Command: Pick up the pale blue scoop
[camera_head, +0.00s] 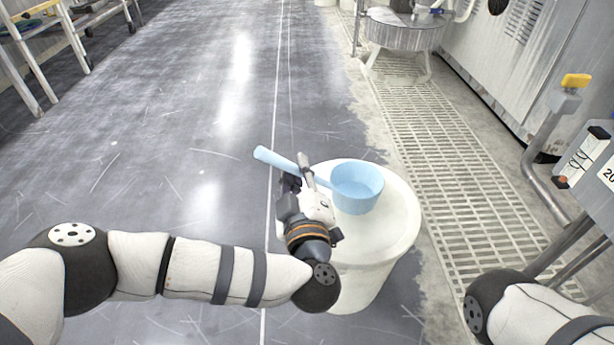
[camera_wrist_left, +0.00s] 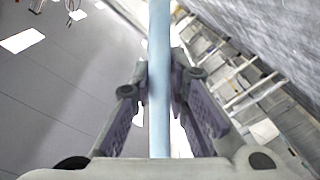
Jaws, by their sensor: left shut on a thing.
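The pale blue scoop (camera_head: 356,188) has a round cup and a long handle that points to the upper left in the head view. Its cup is over the lid of a white bucket (camera_head: 398,236); I cannot tell whether it touches the lid. My left gripper (camera_head: 299,172) is shut on the scoop's handle, at the left edge of the bucket. In the left wrist view the blue handle (camera_wrist_left: 159,75) runs between the two fingers of the left gripper (camera_wrist_left: 160,85). My right gripper is out of view; only part of my right arm shows at lower right.
A floor grating (camera_head: 440,150) runs along the right of the bucket. A bent pipe with a yellow handle (camera_head: 576,80) and a control box stand at the right. A round metal table (camera_head: 403,30) is at the back.

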